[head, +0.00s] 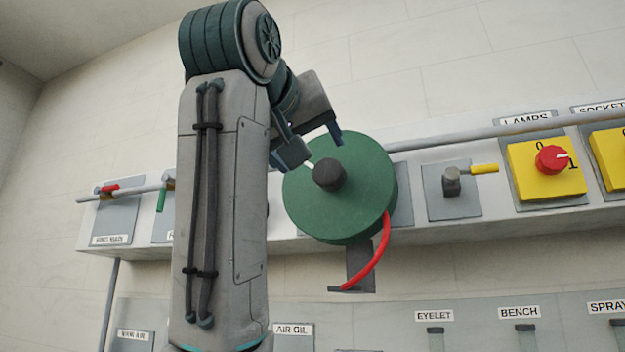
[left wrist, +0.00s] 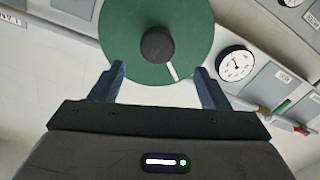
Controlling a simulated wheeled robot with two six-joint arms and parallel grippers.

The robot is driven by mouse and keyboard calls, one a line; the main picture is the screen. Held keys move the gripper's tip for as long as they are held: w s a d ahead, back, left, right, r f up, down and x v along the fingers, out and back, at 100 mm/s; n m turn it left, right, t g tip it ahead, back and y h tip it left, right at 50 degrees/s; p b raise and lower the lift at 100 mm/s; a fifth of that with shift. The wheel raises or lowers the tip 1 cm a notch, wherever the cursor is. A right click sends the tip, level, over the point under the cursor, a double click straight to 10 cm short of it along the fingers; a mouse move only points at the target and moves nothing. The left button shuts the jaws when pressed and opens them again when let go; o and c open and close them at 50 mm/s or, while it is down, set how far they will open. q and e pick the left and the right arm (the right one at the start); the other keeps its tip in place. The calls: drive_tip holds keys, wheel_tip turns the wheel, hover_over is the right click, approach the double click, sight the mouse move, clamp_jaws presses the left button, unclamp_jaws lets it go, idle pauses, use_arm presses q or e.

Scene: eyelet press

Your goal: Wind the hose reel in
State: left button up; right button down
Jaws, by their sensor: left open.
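The hose reel (head: 350,212) is a green disc on the wall panel, with a dark knob (head: 330,174) at its hub and a short white mark beside it. A red hose (head: 378,256) hangs from its lower right and curves down to a grey bracket. My left gripper (head: 322,148) is open at the reel's upper left, its fingers near the knob. In the left wrist view the reel (left wrist: 130,68) and its knob (left wrist: 157,45) lie ahead of the open fingers (left wrist: 160,84), with nothing between them. My right gripper is not in view.
A grey rail (head: 450,137) runs along the panel's top. To the right are a yellow-handled valve (head: 484,169) and a red knob on a yellow switch box (head: 545,180). A round gauge (left wrist: 236,64) shows beside the reel in the left wrist view. Labelled slots (head: 435,335) sit below.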

sight(327, 172)
use_arm(q)
drive_tip(key=shift+n, duration=0.4)
drive_tip(key=p+x, duration=0.4)
drive_tip(key=x, duration=0.6)
drive_tip(key=shift+s+d, duration=0.1)
drive_tip(key=shift+d, duration=0.05)
drive_tip(key=shift+w+d, duration=0.15)
drive_tip(key=shift+w, duration=0.2)
